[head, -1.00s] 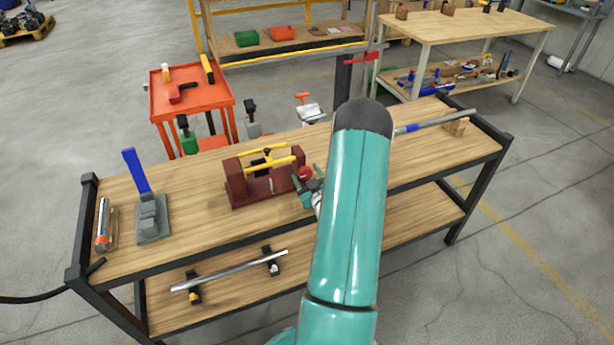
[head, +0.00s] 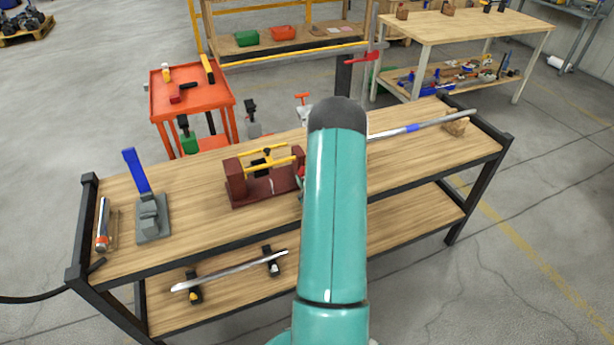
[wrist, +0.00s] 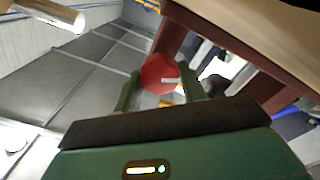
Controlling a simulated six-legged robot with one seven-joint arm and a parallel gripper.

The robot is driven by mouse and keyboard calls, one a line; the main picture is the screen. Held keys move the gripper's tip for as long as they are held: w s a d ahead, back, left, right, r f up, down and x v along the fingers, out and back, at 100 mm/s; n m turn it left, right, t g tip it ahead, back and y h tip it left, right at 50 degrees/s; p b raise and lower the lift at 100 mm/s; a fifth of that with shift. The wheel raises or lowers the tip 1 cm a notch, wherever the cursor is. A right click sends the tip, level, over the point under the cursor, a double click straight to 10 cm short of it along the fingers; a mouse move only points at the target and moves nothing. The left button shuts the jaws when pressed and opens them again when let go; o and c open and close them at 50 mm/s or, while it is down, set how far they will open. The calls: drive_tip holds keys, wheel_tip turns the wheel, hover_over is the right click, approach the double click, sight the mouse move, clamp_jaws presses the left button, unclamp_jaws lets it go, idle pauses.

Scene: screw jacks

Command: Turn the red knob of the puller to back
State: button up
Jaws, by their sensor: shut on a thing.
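The puller (head: 236,180) is a dark red frame with yellow bars, standing on the wooden workbench in the head view. Its red knob (wrist: 158,70) shows in the wrist view between the two green fingers of my gripper (wrist: 160,84), with a pale mark on its face. My gripper is shut on the knob. Part of the dark red frame (wrist: 178,34) stands just behind the knob there.
A red cart (head: 190,105) stands behind. Another rod (head: 230,270) rests on the lower shelf.

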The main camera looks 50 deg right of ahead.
drive_tip(key=n, duration=0.5)
drive_tip(key=shift+a+f+n, duration=0.1)
drive_tip(key=shift+n, duration=0.3)
drive_tip(key=n, duration=0.4)
drive_tip(key=shift+s+n, duration=0.1)
drive_tip(key=shift+n, duration=0.2)
drive_tip(key=o, duration=1)
drive_tip(key=v, duration=1.3)
drive_tip(key=shift+s+a, duration=0.15)
drive_tip(key=shift+s, duration=0.15)
drive_tip(key=shift+w, duration=0.1)
